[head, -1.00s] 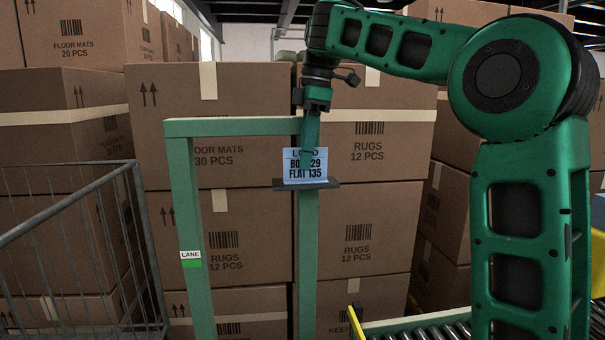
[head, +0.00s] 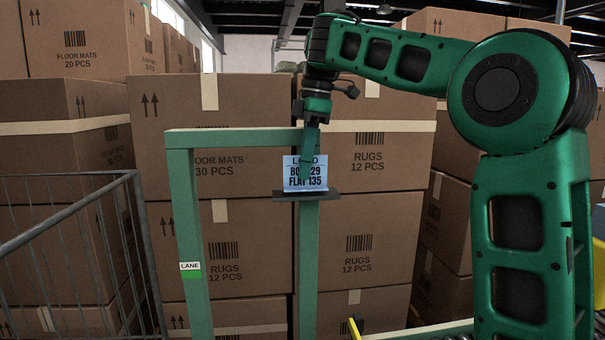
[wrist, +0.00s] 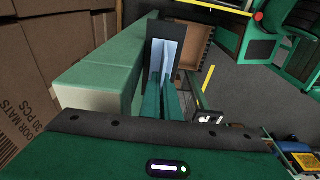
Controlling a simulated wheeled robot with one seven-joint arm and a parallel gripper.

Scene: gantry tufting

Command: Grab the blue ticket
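The blue ticket (head: 305,184) stands upright on a small dark ledge (head: 283,197) fixed to the right post of a green frame, its printed face to the head camera. My gripper (head: 307,160) points down over it, one finger covering part of the upper print. In the wrist view, the ticket (wrist: 168,55) shows nearly edge-on over the dark ledge. The fingers of my gripper (wrist: 164,84) are close together there, with the ticket's upper part between them. The ticket still appears to rest at the ledge. The exact contact is hard to see.
The green frame (head: 240,138) has a top bar beside my gripper, and a LANE label (head: 190,267) on its left post. Stacked cartons (head: 225,95) stand close behind. A wire cage (head: 70,220) is at the left. Yellow-edged equipment (head: 355,328) is at the lower right.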

